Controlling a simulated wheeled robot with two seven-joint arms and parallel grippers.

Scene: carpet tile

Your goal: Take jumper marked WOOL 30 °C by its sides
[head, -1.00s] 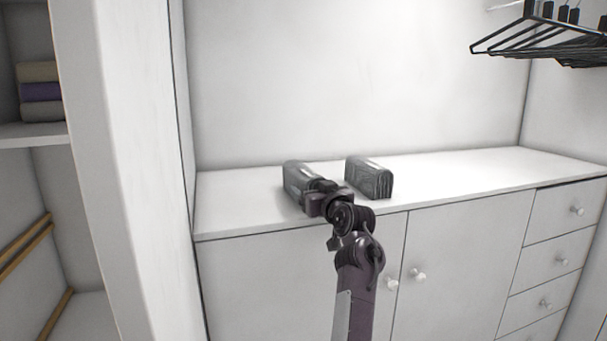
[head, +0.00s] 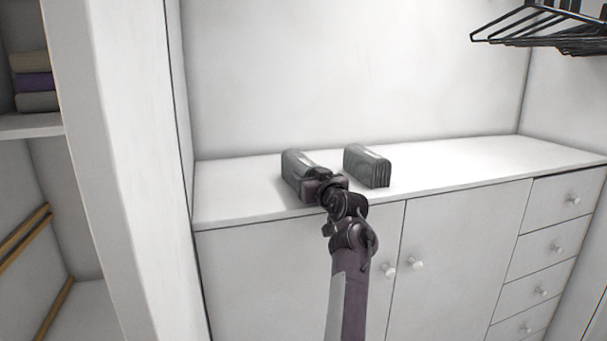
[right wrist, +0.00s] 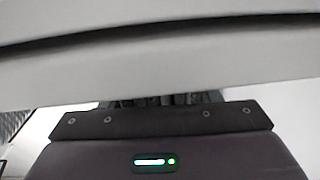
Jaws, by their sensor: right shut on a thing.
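Two grey folded garments stand on the white counter in the head view. My right gripper (head: 312,183) is at the near end of the left folded garment (head: 296,160) and is shut on it. The garment rests on the counter or very close to it; I cannot tell which. The right folded garment (head: 366,166) stands a short gap away, with its fold layers facing me. In the right wrist view grey layered cloth (right wrist: 160,70) fills the space before the gripper. My left gripper is out of view.
The white counter (head: 460,160) is clear to the right, above cabinet doors and drawers with round knobs. A white upright panel (head: 110,150) stands at the left. Shelved folded clothes (head: 33,82) lie beyond it. Black hangers (head: 540,28) hang at the upper right.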

